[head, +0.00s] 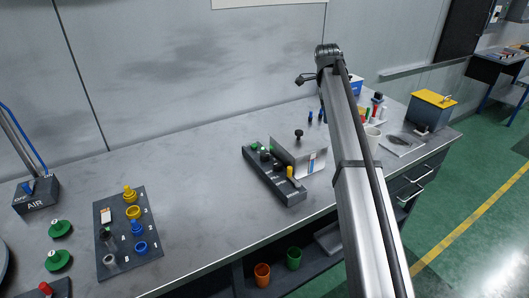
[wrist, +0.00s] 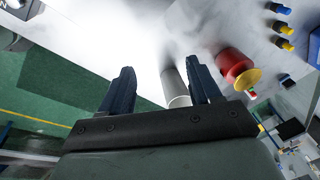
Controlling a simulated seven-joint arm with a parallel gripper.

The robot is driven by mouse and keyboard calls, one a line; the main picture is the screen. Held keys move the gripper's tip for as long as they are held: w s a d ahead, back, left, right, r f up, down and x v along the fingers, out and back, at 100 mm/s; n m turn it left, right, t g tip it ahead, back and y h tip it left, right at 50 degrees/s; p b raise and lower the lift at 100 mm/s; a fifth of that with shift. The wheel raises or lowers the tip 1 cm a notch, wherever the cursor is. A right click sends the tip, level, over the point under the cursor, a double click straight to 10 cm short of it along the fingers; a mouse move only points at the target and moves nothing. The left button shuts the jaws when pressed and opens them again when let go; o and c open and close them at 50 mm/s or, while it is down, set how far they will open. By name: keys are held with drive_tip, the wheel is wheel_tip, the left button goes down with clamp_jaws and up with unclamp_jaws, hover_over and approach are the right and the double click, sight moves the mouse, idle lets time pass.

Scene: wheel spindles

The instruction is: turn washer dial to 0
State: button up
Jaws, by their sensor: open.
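I cannot make out a washer dial with a readable 0 in either view. A dark panel (head: 128,255) on the left of the bench carries yellow and blue knob-like parts beside small numerals. A dark block (head: 275,178) near the middle carries a row of small green, black and yellow parts. My gripper (wrist: 161,78) is open in the wrist view, its two dark fingers apart. A pale grey cylinder (wrist: 176,88) shows beyond them, close to the right finger; nothing is visibly held. In the head view my arm covers part of the bench's right side, and the fingers cannot be made out.
A grey box (head: 302,154) with a black knob stands behind the dark block. Green-flanged parts (head: 59,229) and an AIR box (head: 36,194) are at the left. A red cylinder (wrist: 235,68) is right of my fingers. Bare bench (head: 195,180) lies between panel and block.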

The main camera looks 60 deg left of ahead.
sight(264, 153)
drive_tip(key=s+a+f+n+g+h, duration=0.15)
drive_tip(key=s+a, duration=0.25)
drive_tip(key=s, duration=0.6)
drive_tip(key=s+a+n+g, duration=0.15)
drive_tip(key=s+a, duration=0.25)
drive_tip(key=s, duration=0.6)
drive_tip(key=shift+t, duration=0.3)
drive_tip(key=f, duration=1.3)
drive_tip(key=shift+s+d+f, duration=0.2)
drive_tip(key=shift+s+d, duration=0.05)
drive_tip(key=shift+d, duration=0.1)
drive_tip(key=c, duration=1)
